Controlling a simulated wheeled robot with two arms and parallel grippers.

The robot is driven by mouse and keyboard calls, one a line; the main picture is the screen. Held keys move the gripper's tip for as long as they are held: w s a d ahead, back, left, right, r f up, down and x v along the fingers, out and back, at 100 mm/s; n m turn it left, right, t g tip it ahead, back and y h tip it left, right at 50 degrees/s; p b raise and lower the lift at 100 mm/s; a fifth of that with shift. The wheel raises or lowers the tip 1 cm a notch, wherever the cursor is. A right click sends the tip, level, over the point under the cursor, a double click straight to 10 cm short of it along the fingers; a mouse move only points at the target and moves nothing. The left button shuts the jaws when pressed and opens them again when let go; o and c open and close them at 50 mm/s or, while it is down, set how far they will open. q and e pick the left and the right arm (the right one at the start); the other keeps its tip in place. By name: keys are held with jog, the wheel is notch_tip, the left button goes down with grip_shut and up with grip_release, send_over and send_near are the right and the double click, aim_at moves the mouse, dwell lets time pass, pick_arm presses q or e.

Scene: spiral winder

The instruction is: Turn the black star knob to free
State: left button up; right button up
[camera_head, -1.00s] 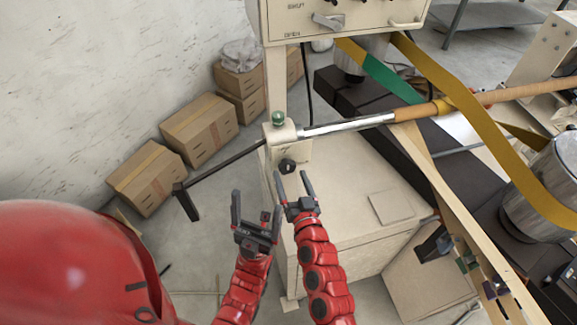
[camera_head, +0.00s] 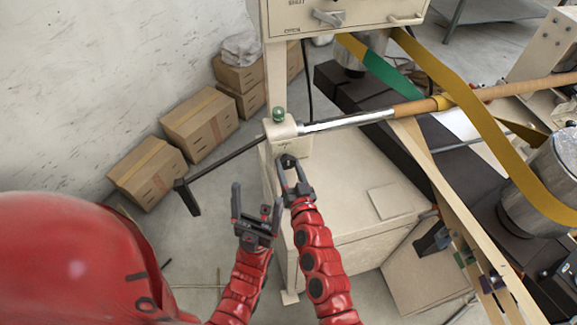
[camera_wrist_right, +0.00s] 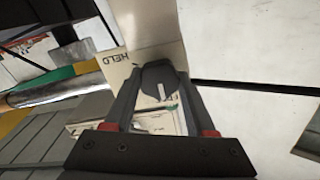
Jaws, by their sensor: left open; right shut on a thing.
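The black star knob (camera_head: 288,160) is on the front of the beige post, below a green knob. It also shows in the right wrist view (camera_wrist_right: 158,76), with a white mark on it. An upside-down HELD label (camera_wrist_right: 117,59) is beside it; another label is mostly hidden by a finger. My right gripper (camera_head: 292,164) is shut on the star knob, with a finger on either side of it. My left gripper (camera_head: 257,200) is open and empty, to the left and below.
A dark crank handle (camera_head: 225,163) reaches left from the post, close above my left gripper. A beige box-shaped base (camera_head: 345,205) lies to the right. Cardboard boxes (camera_head: 199,121) stand along the wall.

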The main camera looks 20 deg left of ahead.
grip_shut()
jog(key=shift+f+m+b, duration=0.25)
jog(key=shift+m+b, duration=0.15)
jog(key=shift+b, duration=0.55)
jog(key=shift+r, duration=0.2)
jog(key=o, duration=1.1)
grip_release()
jog(key=shift+s+d, duration=0.25)
jog(key=shift+s, duration=0.15)
jog(key=shift+b+v, duration=3)
jog(key=shift+v, duration=5.3)
